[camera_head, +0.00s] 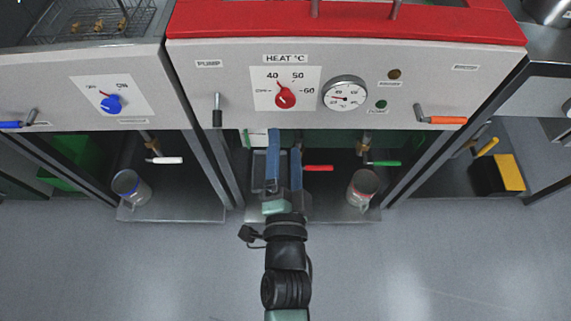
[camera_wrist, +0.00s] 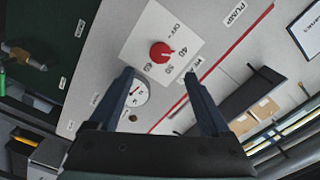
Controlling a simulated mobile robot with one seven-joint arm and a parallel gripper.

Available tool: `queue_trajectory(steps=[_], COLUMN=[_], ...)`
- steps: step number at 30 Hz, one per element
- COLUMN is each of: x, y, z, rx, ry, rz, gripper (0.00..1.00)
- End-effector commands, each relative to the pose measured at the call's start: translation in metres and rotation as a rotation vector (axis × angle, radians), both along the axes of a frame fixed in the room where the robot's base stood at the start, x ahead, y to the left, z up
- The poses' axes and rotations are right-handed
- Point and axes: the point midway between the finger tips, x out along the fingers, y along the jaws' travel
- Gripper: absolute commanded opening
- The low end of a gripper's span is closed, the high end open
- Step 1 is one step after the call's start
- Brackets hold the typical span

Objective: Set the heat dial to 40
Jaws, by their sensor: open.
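The heat dial (camera_head: 285,97) is a red knob on a white plate marked OFF, 40, 50 and 60, on the grey front panel. Its pointer is turned up and left, toward the 40. The dial also shows in the wrist view (camera_wrist: 161,53), with its pointer toward the 40 there too. My gripper (camera_head: 284,141) is open and empty, with its blue fingers below the dial in the head view. In the wrist view my gripper (camera_wrist: 160,74) has a finger on either side below the knob, and neither touches it.
A round gauge (camera_head: 345,93) sits right of the dial. A pump lever (camera_head: 217,110) is at its left and an orange-handled lever (camera_head: 440,120) at far right. A blue knob (camera_head: 111,104) is on the left unit. Red-handled (camera_head: 318,168) and green-handled (camera_head: 384,163) valves are below.

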Motion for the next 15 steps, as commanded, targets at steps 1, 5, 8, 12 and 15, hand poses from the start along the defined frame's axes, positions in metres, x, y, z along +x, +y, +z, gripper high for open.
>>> queue_trajectory(steps=[1,5,8,12,15], x=[-0.009,-0.024,-0.03,-0.033,-0.033], y=[0.001,0.0,0.0,0.0,0.0], z=[0.0,0.0,0.0,0.001,0.001], rx=[0.0,0.0,0.0,0.0,0.0], ry=[0.002,0.001,0.001,-0.001,-0.001], rz=[0.003,0.0,0.0,0.001,0.0], gripper=[0.81,0.81,0.81,0.81,0.81])
